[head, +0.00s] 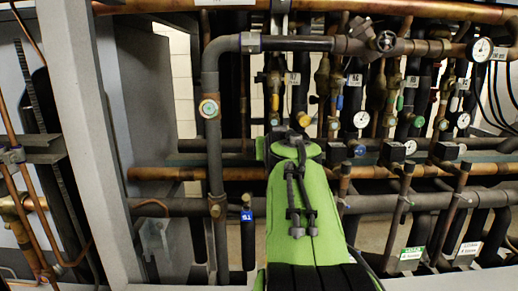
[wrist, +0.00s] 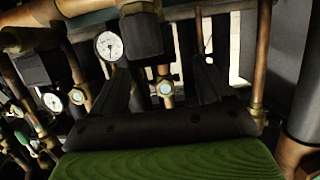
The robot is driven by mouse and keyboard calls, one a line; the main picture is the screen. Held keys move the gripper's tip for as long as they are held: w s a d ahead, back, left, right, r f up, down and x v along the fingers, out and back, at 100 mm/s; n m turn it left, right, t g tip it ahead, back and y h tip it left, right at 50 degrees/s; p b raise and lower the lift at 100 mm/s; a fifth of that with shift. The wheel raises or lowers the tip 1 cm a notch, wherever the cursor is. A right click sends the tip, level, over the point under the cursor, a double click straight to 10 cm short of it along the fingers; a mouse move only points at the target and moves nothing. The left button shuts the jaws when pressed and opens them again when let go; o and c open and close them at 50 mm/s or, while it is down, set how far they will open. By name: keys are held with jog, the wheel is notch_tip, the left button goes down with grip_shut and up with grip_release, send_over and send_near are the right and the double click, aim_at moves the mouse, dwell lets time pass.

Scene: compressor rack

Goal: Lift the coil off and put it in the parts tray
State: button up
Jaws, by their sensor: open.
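My gripper (wrist: 162,78) is open in the wrist view, with its two dark fingers apart and nothing held between them. A black block-shaped coil (wrist: 140,34) is ahead of the fingers, nearer the left finger, above a brass fitting. I cannot tell how far it is from the fingertips. In the head view several similar black blocks sit on the pipework, one of them (head: 336,152) just right of my green arm. I cannot tell which is the coil in the wrist view. My arm hides the fingers in the head view. No parts tray is in view.
Pipes crowd the rack. A thick dark vertical pipe (head: 212,140) with a gauge stands left of my arm. A round gauge (wrist: 109,46) is beside the coil. A grey post (head: 85,130) stands at left. A copper pipe (wrist: 262,60) rises at right in the wrist view.

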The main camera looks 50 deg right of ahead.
jog(key=p+x, duration=0.1)
jog(key=x, duration=0.6)
jog(key=shift+d+f, duration=0.1)
jog(key=shift+d, duration=0.05)
jog(key=shift+s, duration=0.2)
jog(key=shift+a, duration=0.25)
jog(key=shift+c, duration=1.2)
jog(key=c, duration=1)
jog(key=shift+r+p, duration=0.3)
jog(key=shift+r, duration=0.2)
jog(key=r, duration=0.2)
jog(key=shift+s+a+r, duration=0.3)
jog(key=shift+r, duration=0.1)
jog(key=s+a+b, duration=0.1)
jog(key=s+a, duration=0.2)
jog(key=a, duration=0.1)
jog(key=s+a+b, duration=0.1)
jog(key=s+a, duration=0.3)
jog(key=s+a+b, duration=0.2)
jog(key=s+a, duration=0.2)
jog(key=a, duration=0.1)
jog(key=shift+s+f, duration=0.1)
jog(key=shift+s, duration=0.05)
